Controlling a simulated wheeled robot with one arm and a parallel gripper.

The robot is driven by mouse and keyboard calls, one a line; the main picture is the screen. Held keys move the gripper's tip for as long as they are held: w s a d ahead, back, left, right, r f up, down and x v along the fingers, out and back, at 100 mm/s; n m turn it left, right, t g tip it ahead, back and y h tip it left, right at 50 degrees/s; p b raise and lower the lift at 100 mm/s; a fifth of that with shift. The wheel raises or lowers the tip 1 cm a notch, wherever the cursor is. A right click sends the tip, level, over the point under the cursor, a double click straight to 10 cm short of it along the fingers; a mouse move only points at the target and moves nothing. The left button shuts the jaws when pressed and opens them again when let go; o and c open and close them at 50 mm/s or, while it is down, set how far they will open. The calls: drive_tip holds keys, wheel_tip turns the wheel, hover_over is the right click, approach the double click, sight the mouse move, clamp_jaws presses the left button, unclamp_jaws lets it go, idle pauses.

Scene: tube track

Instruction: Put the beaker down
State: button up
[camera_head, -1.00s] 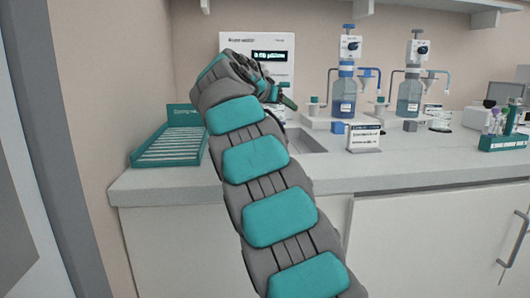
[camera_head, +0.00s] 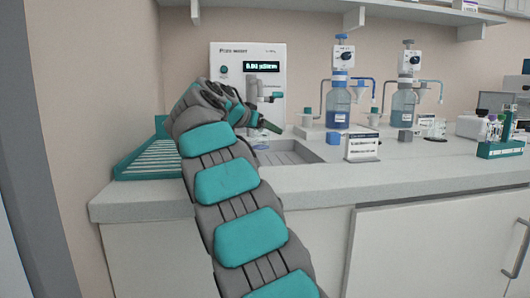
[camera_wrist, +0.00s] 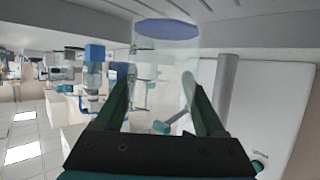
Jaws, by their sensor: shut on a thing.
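The beaker (camera_wrist: 168,60) is clear, with a pale blue disc at one end, at the top of the wrist view. That view looks upside down, so the blue end appears to be the bottom. My gripper (camera_wrist: 165,95) has its two dark green fingers on either side of the beaker and is shut on it. In the head view my gripper (camera_head: 258,122) is in front of the white water unit (camera_head: 225,85), above the counter near the sink (camera_head: 290,155).
A teal draining rack (camera_head: 145,160) is on the counter left of my arm. A small sign (camera_head: 362,147) and two blue dispenser bottles (camera_head: 338,108) (camera_head: 403,105) are to the right. A teal tube rack (camera_head: 500,148) is farther right. The front counter strip (camera_head: 400,175) is clear.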

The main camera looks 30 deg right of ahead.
sight(254, 137)
drive_tip(key=shift+f+b, duration=1.1)
drive_tip(key=shift+f, duration=0.9)
drive_tip(key=shift+f, duration=0.15)
drive_tip(key=o, duration=1.3)
drive_tip(key=shift+r, duration=0.25)
drive_tip(key=v, duration=0.7)
drive_tip(key=shift+s+a, duration=0.1)
drive_tip(key=shift+a, duration=0.1)
